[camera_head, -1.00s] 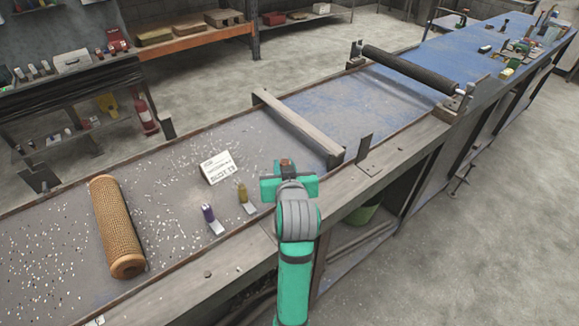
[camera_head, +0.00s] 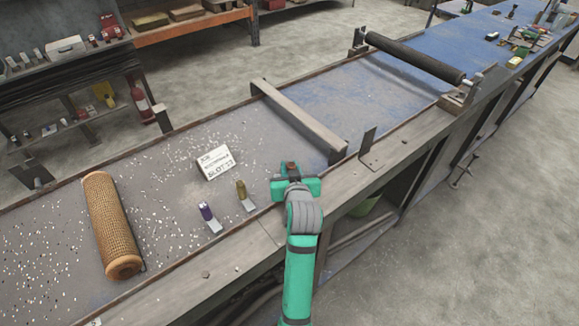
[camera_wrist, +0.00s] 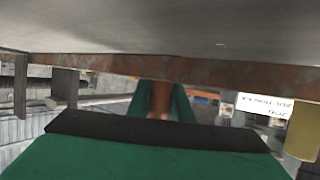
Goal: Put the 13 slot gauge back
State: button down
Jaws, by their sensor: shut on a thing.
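My gripper (camera_head: 291,172) is over the near part of the grey bench bed, shut on a rust-brown block (camera_head: 291,167). The block also shows between the teal fingers in the wrist view (camera_wrist: 161,97); its lower end is hidden and its number cannot be read. An olive gauge (camera_head: 241,189) stands on a pale metal foot left of my gripper, and also shows at the right edge of the wrist view (camera_wrist: 303,128). A purple gauge (camera_head: 206,212) stands further left. A white card (camera_head: 215,162) lettered SLOT, its number unclear, stands behind them.
A tan mesh roll (camera_head: 111,225) lies at the left among scattered pale bits. A raised crossbar (camera_head: 300,122) spans the bed behind and right of my gripper, with a small upright plate (camera_head: 367,147) on the near rail. A black roller (camera_head: 414,58) lies farther back.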

jog(key=c, duration=1.6)
grip_release()
jog(key=shift+f, duration=0.15)
jog(key=shift+s+r, duration=0.2)
jog(key=shift+r, duration=0.1)
jog(key=v, duration=1.1)
jog(key=shift+s, duration=0.25)
